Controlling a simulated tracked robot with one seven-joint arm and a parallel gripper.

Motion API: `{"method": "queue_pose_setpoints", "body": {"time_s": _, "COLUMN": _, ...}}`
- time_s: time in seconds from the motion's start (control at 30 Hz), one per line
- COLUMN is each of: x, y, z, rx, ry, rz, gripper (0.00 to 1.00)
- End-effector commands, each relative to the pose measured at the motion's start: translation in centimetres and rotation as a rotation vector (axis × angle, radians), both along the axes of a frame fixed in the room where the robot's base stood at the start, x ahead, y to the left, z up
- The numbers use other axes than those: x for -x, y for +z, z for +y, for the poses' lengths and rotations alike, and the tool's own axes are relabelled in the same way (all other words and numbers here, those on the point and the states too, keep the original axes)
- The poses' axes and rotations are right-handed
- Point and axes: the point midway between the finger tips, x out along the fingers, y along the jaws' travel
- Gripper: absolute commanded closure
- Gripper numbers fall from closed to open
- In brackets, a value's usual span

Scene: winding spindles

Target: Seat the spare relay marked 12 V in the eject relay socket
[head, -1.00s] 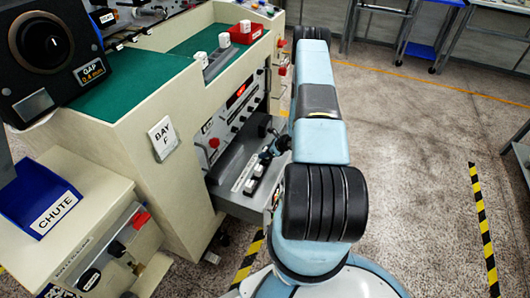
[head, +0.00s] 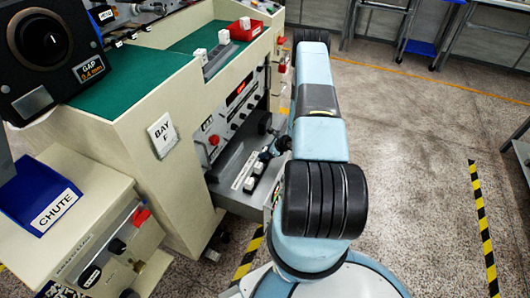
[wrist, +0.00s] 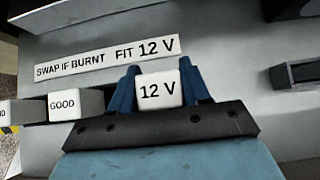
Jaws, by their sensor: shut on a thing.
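In the wrist view my gripper (wrist: 163,88) has its two blue fingers closed on the sides of a white relay (wrist: 157,92) marked 12 V. The relay's face is square to the view and stands in line with a white relay marked GOOD (wrist: 75,104) to its left. What lies under the held relay is hidden by my gripper, so I cannot tell whether it is in a socket or above one. In the head view my gripper (head: 266,153) is low over the pulled-out grey drawer, partly hidden by my arm.
A label strip (wrist: 108,57) reads "SWAP IF BURNT FIT 12 V" behind the relays. A dark slotted part (wrist: 297,74) stands to the right. In the head view, white blocks stand on the cabinet top, by a red tray (head: 246,30). The blue CHUTE bin (head: 35,195) is left.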

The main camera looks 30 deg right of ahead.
Motion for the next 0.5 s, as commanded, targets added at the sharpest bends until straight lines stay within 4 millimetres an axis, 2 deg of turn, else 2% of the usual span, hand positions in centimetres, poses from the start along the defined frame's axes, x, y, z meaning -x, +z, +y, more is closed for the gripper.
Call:
{"method": "queue_pose_setpoints", "body": {"time_s": 0.03, "x": -0.01, "y": -0.11, "z": 0.00, "rx": 0.000, "ry": 0.000, "rz": 0.000, "gripper": 0.89}}
{"method": "queue_pose_setpoints", "body": {"time_s": 0.07, "x": -0.02, "y": -0.08, "z": -0.01, "rx": 0.000, "ry": 0.000, "rz": 0.000, "gripper": 0.52}}
{"method": "queue_pose_setpoints", "body": {"time_s": 0.33, "x": 0.00, "y": -0.07, "z": 0.00, "rx": 0.000, "ry": 0.000, "rz": 0.000, "gripper": 0.26}}
{"method": "queue_pose_setpoints", "body": {"time_s": 0.5, "x": 0.01, "y": -0.07, "z": 0.01, "rx": 0.000, "ry": 0.000, "rz": 0.000, "gripper": 0.24}}
